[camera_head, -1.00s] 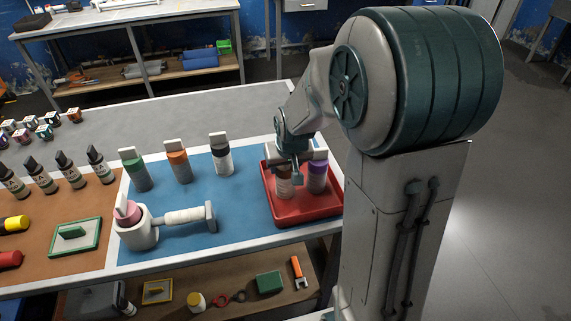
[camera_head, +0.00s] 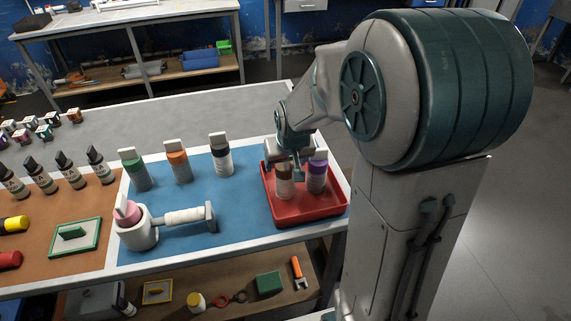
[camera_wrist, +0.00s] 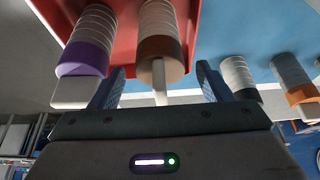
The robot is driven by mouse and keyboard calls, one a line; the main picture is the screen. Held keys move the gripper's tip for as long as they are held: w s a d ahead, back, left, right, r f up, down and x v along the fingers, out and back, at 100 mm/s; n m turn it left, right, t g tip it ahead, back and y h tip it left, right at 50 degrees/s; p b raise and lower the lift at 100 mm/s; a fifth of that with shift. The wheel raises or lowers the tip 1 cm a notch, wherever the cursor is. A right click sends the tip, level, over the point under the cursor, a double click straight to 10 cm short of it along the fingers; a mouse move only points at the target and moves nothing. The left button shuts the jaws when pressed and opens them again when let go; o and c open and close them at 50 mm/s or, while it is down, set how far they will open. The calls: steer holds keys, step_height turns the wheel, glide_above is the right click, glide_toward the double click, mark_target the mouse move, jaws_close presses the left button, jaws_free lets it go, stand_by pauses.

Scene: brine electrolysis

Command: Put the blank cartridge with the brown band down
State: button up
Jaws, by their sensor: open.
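The blank cartridge with the brown band (camera_head: 285,184) stands upright in the red tray (camera_head: 312,211). A cartridge with a purple band (camera_head: 317,177) stands close on its right in the same tray. My gripper (camera_head: 287,162) is at the top of the brown-banded cartridge and partly hides it. In the wrist view my gripper (camera_wrist: 160,88) is open. Its two fingers are apart on either side of the brown-banded cartridge's tab (camera_wrist: 159,96), with gaps between. The purple-banded cartridge (camera_wrist: 82,62) lies just outside one finger.
On the blue mat (camera_head: 240,221) stand green-banded (camera_head: 135,172), orange-banded (camera_head: 178,164) and black-banded (camera_head: 221,157) cartridges.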

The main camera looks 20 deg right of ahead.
steer(key=v, duration=1)
steer(key=s+f+g, duration=0.1)
steer(key=s+f, duration=0.1)
steer(key=s, duration=1.4)
steer(key=shift+f+g, duration=0.2)
steer(key=shift+g, duration=0.2)
